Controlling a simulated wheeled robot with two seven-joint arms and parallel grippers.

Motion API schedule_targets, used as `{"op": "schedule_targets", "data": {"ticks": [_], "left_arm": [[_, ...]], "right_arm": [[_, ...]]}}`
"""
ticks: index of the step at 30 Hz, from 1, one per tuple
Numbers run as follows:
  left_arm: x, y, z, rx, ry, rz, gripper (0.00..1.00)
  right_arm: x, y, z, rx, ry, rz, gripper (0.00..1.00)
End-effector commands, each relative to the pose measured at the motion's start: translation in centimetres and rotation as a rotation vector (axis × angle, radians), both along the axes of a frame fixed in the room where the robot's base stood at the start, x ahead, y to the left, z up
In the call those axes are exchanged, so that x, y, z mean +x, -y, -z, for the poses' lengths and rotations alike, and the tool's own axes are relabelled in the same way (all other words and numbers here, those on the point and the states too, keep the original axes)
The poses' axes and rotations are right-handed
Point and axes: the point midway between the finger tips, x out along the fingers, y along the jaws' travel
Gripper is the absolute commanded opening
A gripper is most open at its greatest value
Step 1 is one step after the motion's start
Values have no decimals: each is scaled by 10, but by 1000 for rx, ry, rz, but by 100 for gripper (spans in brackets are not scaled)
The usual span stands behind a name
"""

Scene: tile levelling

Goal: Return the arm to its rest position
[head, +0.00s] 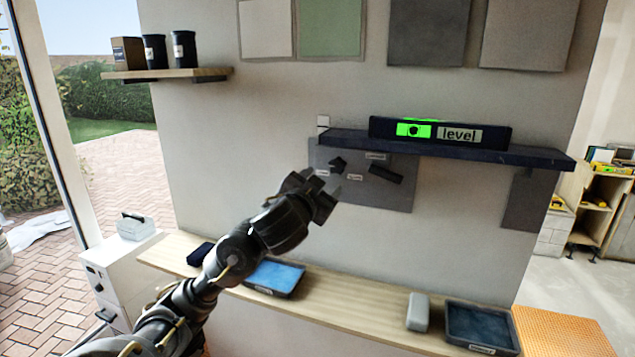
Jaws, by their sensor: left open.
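My left gripper (318,193) is at the end of the black arm that comes in from the lower left. It is open, and I see nothing between its fingers. It is raised above the wooden ledge and in front of the grey wall panel (398,198). The level (493,134), with a green vial window and a "level" label, lies on the dark shelf (440,150), up and to the right of the gripper and apart from it. My right gripper is not in view.
The wooden ledge (365,311) holds a blue tray (290,278), a grey block (418,312) and a dark tray (482,326). A small shelf (168,73) with dark containers is at the upper left. A white cabinet (110,270) stands at the left.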

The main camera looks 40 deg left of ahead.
Motion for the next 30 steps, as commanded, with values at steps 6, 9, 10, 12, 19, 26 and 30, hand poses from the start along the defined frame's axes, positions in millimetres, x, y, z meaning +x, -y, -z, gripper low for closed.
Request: {"op": "schedule_targets", "data": {"ticks": [6,9,10,12,19,26,30], "left_arm": [[-2,-2,0,0,0,-3,61],[-2,-2,0,-1,1,-3,61],[-1,-1,0,-1,1,-3,61],[-1,-1,0,0,0,-2,61],[0,4,12,-7,-22,6,61],[-17,38,135,-81,-259,53,61],[-60,68,238,-158,-477,83,61]], "right_arm": [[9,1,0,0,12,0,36],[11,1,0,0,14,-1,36],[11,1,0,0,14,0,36],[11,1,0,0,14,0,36],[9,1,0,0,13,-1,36],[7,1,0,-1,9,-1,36],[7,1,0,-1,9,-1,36]]}}
